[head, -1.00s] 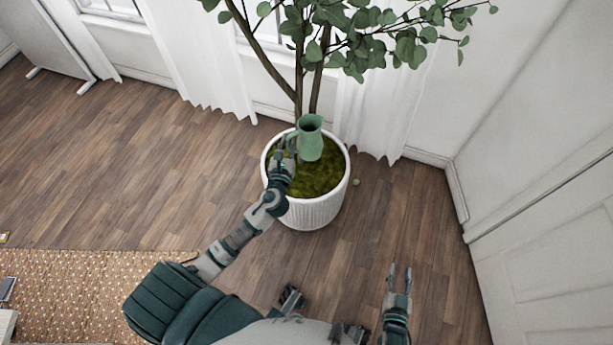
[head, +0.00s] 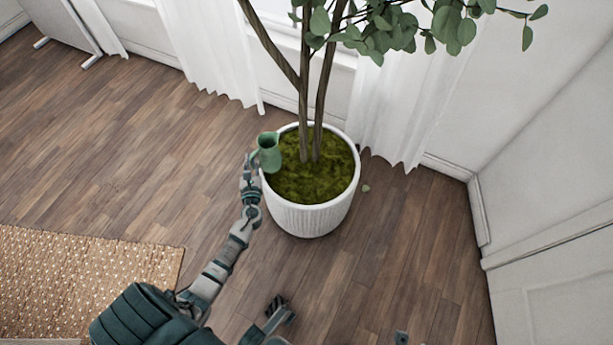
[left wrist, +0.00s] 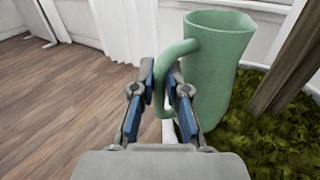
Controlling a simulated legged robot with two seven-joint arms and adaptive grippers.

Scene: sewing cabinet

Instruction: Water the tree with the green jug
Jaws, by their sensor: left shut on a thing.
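The green jug (head: 270,158) is held roughly upright at the left rim of the white ribbed pot (head: 311,219). My left gripper (head: 254,163) is on the jug's left side. In the left wrist view, the gripper (left wrist: 164,88) is shut on the handle of the jug (left wrist: 222,62). The tree (head: 303,85) rises from the mossy soil (head: 312,184) in the pot, and the moss also shows in the left wrist view (left wrist: 255,125). I cannot see inside the jug.
White curtains (head: 213,55) and the wall stand behind the pot. A woven rug (head: 85,275) lies at the left. Bare wooden floor (head: 150,150) is clear left of the pot. A white panelled wall (head: 560,270) closes the right side.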

